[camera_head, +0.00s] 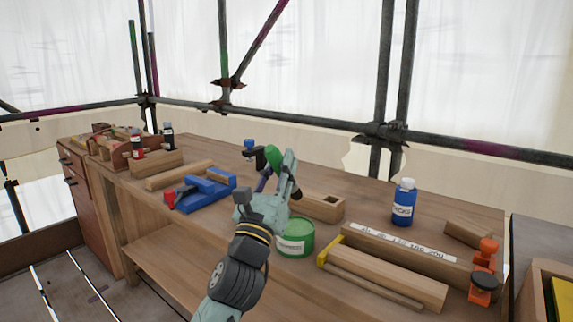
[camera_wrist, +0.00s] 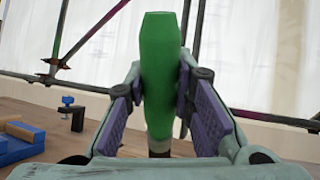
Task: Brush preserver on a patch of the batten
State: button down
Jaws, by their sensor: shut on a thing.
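My gripper (camera_head: 272,172) is raised over the middle of the bench, shut on a green-handled tool, likely the brush (camera_head: 274,157). In the wrist view the green handle (camera_wrist: 160,70) stands nearly upright between the purple finger pads, with a dark band at its lower end; its bristles are hidden. A green tin (camera_head: 295,240) with a pale label stands on the bench just right of my wrist; its contents are hidden.
A blue bottle (camera_head: 403,205) with a white cap stands at the back right. Orange clamps (camera_head: 485,275) are at the right end. A blue vise-like tool (camera_head: 205,190) and wood blocks (camera_head: 180,174) lie left. A hollowed block (camera_head: 320,206) sits behind the tin. Scaffold poles stand behind.

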jog(key=shift+f+b, duration=1.3)
jog(key=shift+f, duration=1.6)
jog(key=shift+f+b, duration=0.75)
jog(key=shift+b, duration=0.65)
dwell(1.0)
jog(key=shift+r+p, duration=1.6)
jog(key=shift+r, duration=2)
